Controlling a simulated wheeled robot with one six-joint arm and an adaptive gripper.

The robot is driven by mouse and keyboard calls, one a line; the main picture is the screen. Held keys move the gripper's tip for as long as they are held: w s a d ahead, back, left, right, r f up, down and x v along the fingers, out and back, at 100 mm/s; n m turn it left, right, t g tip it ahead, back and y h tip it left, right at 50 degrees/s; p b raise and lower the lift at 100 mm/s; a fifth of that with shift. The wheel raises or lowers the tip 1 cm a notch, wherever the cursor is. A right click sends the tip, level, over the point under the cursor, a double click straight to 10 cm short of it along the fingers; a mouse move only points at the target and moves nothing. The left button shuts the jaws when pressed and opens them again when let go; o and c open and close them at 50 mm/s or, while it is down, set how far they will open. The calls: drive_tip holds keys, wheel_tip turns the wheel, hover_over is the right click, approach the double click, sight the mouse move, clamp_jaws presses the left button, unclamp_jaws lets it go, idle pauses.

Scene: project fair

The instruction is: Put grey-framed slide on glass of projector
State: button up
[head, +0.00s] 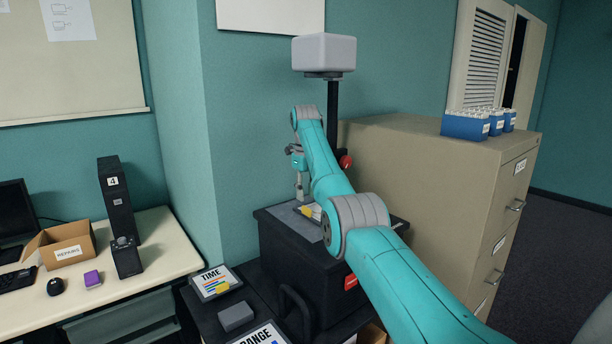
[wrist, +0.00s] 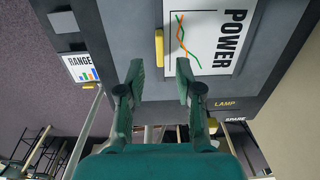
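The projector (head: 300,260) is a dark box with a post and a pale grey head (head: 324,54). On its grey top (wrist: 110,25) lies a slide marked POWER (wrist: 215,62), with a white sheet, coloured lines and a yellow tab (wrist: 159,48) at its left edge. I cannot tell its frame's colour clearly. My gripper (wrist: 160,82) is open and empty, its fingers apart just short of the tab in the wrist view. In the head view my gripper (head: 299,188) hangs over the projector top. My arm hides part of the top.
A TIME slide (head: 212,281) and a RANGE slide (head: 260,338) lie on a low dark surface left of the projector, with a grey block (head: 236,316). A beige cabinet (head: 420,165) stands close on the right. A desk (head: 165,245) is at left.

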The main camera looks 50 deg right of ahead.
wheel_tip(320, 180, up, 7)
drive_tip(key=shift+f, duration=0.15)
idle(0.4)
idle(0.5)
